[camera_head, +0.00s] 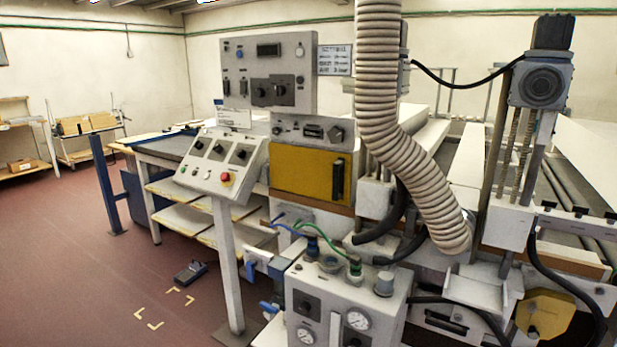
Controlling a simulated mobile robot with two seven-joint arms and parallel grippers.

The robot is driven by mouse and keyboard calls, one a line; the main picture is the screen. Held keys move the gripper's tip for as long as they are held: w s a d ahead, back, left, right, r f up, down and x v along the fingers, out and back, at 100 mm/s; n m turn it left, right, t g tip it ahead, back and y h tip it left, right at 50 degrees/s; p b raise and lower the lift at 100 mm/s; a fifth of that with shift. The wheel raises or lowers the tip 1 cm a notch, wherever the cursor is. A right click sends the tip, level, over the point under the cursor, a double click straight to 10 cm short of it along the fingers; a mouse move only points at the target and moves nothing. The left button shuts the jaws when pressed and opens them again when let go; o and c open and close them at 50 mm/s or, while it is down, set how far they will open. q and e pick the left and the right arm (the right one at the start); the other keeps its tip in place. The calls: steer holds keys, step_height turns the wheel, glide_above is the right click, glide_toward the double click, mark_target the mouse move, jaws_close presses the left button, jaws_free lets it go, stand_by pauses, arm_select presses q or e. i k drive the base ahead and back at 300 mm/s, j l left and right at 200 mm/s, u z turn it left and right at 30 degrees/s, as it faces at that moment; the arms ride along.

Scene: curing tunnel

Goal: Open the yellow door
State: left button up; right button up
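The yellow door (300,173) is a flat rectangular panel on the front of a grey machine cabinet, near the middle of the view. It looks shut, flush in its frame. A dark upright handle (337,181) is at its right side. Neither of my grippers shows in the head view.
A sloped control console (222,163) on a post (228,265) stands left of the door. A gauge box (345,305) with hoses stands in front below it. A ribbed hose (385,100) hangs just right of the door. A foot pedal (190,271) lies on the open red floor (80,260) at left.

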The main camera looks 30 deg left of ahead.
mark_target(322, 175)
steer(key=i+j, duration=0.1)
steer(key=j, duration=0.3)
steer(key=i+j, duration=0.1)
steer(key=j, duration=0.35)
steer(key=i+j, duration=0.15)
steer(key=j, duration=0.25)
steer(key=i+j, duration=0.1)
steer(key=j, duration=0.3)
steer(key=i+j, duration=0.1)
steer(key=j, duration=0.35)
steer(key=u, duration=0.05)
